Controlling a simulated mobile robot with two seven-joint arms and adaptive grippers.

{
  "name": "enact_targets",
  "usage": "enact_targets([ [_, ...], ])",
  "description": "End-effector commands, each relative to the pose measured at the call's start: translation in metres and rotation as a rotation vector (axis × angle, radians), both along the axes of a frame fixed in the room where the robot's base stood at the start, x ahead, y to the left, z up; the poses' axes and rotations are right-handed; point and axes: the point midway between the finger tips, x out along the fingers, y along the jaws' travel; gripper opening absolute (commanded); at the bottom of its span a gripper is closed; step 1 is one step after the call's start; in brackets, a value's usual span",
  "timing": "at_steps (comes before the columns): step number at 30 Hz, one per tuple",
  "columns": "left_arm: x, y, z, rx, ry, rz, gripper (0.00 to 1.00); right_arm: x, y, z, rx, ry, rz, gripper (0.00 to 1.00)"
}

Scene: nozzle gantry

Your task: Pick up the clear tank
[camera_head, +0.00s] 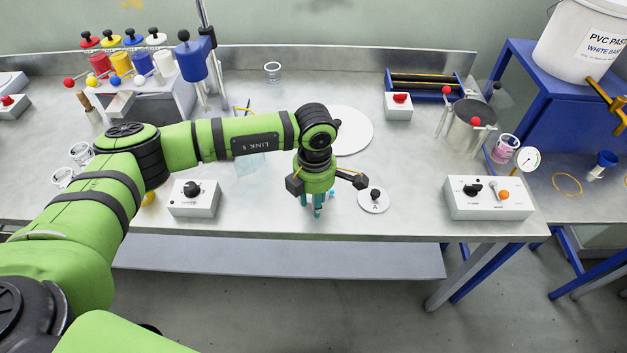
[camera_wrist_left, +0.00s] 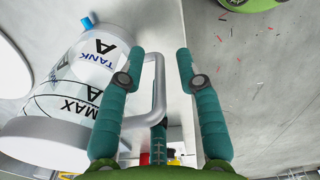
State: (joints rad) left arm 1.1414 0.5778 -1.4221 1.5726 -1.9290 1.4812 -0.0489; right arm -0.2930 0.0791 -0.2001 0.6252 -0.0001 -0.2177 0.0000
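The clear tank (camera_wrist_left: 62,88) fills the left of the left wrist view. It has "TANK A" and "MAX" marks, a white rim, a small blue fitting (camera_wrist_left: 86,24) and a pale loop handle (camera_wrist_left: 157,88). My left gripper (camera_wrist_left: 160,58) is open, with one finger on each side of the handle; a third finger is partly hidden below it. I see no clear grip on the handle. In the head view the left gripper (camera_head: 318,208) points down near the table's front edge and hides most of the tank. My right gripper is not in view.
A white lid marked A (camera_head: 374,204) lies just right of the gripper. A grey control box (camera_head: 194,203) stands to its left, another (camera_head: 489,204) to its right. A white round plate (camera_head: 352,130) lies behind. A metal pot (camera_head: 468,130) stands further right.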

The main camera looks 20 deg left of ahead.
Motion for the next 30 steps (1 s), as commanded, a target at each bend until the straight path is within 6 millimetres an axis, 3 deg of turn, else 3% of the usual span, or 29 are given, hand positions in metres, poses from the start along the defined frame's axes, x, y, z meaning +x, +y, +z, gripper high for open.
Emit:
enact_targets([
  [1,0.0,0.0,0.0,0.0,0.0,0.0,0.09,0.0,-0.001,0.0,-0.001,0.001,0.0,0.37],
  [2,0.0,0.0,0.0,0.0,0.0,0.0,0.0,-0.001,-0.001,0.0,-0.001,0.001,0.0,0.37],
  [17,0.002,0.0,0.005,-0.002,-0.005,0.0,0.0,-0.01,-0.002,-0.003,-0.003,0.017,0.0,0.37],
  [23,0.002,0.0,0.02,-0.002,-0.008,-0.001,0.0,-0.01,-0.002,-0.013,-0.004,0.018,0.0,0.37],
  [27,0.002,0.0,0.041,-0.002,-0.01,-0.001,0.0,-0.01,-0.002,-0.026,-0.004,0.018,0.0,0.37],
  [30,-0.003,-0.021,0.051,-0.006,-0.008,-0.008,0.0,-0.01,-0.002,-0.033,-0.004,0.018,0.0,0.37],
])
